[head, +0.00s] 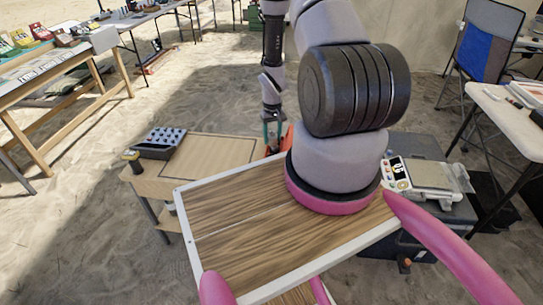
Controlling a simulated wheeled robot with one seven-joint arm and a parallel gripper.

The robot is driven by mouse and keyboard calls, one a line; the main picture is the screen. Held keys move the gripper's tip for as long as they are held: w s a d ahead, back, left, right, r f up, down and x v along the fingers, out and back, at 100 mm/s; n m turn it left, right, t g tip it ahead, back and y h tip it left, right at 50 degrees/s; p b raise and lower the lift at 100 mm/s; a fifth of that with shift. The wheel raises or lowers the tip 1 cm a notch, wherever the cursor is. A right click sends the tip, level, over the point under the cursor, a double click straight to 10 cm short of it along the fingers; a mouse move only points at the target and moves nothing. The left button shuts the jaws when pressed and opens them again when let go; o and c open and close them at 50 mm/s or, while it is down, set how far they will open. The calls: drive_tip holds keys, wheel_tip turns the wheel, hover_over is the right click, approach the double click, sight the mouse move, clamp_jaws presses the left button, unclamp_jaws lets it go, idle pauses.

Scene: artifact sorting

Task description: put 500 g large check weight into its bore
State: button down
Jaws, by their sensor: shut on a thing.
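My gripper (273,139) is at the far end of my arm, above the right end of a low wooden table. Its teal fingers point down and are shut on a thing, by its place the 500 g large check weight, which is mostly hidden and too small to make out. A dark block with several holes or studs on its top (163,141) lies at the table's back left. I cannot tell which bore fits the weight. My gripper is well to the right of the block, apart from it.
The low wooden table (215,152) is bare between block and gripper. An orange thing (287,138) is just right of my gripper. A scale (438,178) sits on a dark case at right.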

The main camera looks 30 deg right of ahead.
sight(273, 132)
drive_tip(key=shift+d+f, duration=0.1)
drive_tip(key=shift+f, duration=3.55)
drive_tip(key=shift+f, duration=0.1)
drive_tip(key=shift+f, duration=0.35)
drive_tip(key=shift+c, duration=1.4)
unclamp_jaws()
drive_tip(key=shift+d+r, duration=0.1)
drive_tip(key=shift+r, duration=0.05)
wheel_tip(273, 132, up, 13)
drive_tip(key=shift+f, duration=0.15)
